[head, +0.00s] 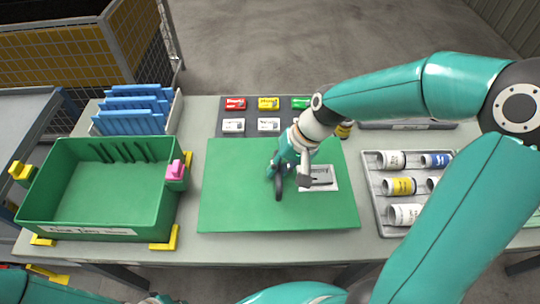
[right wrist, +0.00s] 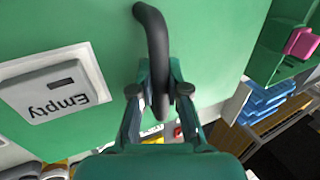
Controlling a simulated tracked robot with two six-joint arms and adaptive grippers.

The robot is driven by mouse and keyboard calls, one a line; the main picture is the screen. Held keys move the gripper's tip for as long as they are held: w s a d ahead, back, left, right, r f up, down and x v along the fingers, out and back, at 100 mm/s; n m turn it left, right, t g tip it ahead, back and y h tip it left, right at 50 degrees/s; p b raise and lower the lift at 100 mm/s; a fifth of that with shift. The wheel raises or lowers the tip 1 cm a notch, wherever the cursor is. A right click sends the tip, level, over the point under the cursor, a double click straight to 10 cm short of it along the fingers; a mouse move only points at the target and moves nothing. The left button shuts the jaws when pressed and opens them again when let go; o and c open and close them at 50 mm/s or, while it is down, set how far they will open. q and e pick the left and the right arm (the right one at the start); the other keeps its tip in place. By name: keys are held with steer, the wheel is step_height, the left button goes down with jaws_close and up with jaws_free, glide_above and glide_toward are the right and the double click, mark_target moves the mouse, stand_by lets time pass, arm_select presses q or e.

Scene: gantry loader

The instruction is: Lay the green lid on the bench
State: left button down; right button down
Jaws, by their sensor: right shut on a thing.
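The green lid (head: 235,185) is a flat green sheet in the middle of the bench area in the head view. It has a dark curved handle (head: 278,187) and a pale plate marked "Empty" (head: 322,178). My right gripper (head: 279,168) is shut on the handle. In the right wrist view the fingers (right wrist: 160,97) close around the dark handle (right wrist: 153,35), with the green lid (right wrist: 215,60) behind it. I cannot tell whether the lid touches the bench (head: 300,250) or is just above it. My left gripper does not show.
A green crate (head: 105,232) with yellow corner pieces and a pink clip (head: 175,171) stands left. Behind it is a rack of blue panels (head: 135,108). Small boxes (head: 268,104) lie behind the lid. A grey tray of jars (head: 372,190) is at right, close to my right arm.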

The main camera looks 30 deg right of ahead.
steer(key=shift+d+f+b, duration=0.1)
steer(key=shift+f+b, duration=0.4)
steer(key=shift+b, duration=0.1)
step_height(320, 180, down, 6)
steer(key=b, duration=0.5)
steer(key=shift+f+b, duration=0.35)
steer(key=shift+f, duration=0.05)
steer(key=shift+s+r, duration=0.1)
steer(key=shift+s, duration=0.1)
stand_by(1.4)
steer(key=shift+f+b, duration=0.5)
steer(key=shift+b, duration=0.05)
steer(key=c, duration=1.1)
jaws_free()
